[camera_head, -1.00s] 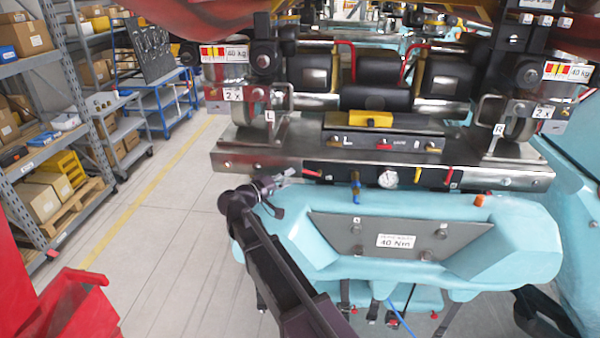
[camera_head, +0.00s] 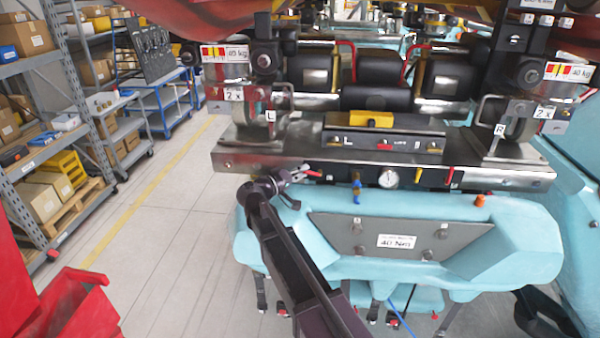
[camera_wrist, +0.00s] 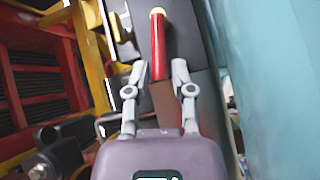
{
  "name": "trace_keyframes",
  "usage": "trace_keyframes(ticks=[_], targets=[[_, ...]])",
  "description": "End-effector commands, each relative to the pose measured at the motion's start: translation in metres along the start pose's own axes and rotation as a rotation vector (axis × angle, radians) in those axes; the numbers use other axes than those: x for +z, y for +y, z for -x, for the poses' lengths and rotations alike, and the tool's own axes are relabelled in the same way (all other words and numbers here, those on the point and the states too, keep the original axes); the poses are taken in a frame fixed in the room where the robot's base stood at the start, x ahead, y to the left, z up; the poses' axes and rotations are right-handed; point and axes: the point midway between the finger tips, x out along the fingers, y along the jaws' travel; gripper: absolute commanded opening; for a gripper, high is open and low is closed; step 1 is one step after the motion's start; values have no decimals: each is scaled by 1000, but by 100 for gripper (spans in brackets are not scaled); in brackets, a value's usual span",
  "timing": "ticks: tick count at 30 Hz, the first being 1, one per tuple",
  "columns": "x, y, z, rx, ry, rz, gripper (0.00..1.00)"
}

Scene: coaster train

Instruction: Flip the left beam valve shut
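The left beam valve has a red lever handle (camera_head: 313,174) on the dark front strip of the beam, at its left end. In the wrist view the red handle (camera_wrist: 158,45) has a pale yellow end at the top and runs down toward my fingers. My gripper (camera_head: 298,180) is right at the handle in the head view. In the wrist view my gripper (camera_wrist: 158,67) is open, with one finger on each side of the handle's lower part. I cannot tell whether either finger touches it.
A gauge (camera_head: 388,178), a blue-handled fitting (camera_head: 356,188) and another red lever (camera_head: 449,175) sit along the beam. The teal body (camera_head: 290,235) lies just below. In the wrist view, a yellow frame (camera_wrist: 92,55) is left and a teal surface (camera_wrist: 270,80) right.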

Motion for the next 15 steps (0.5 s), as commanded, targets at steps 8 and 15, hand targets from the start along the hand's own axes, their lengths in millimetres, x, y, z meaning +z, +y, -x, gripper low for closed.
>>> trace_keyframes(ticks=[8,15], targets=[[0,0,0,0,-1,-1,0],[0,7,-2,-33,-11,-37,0]])
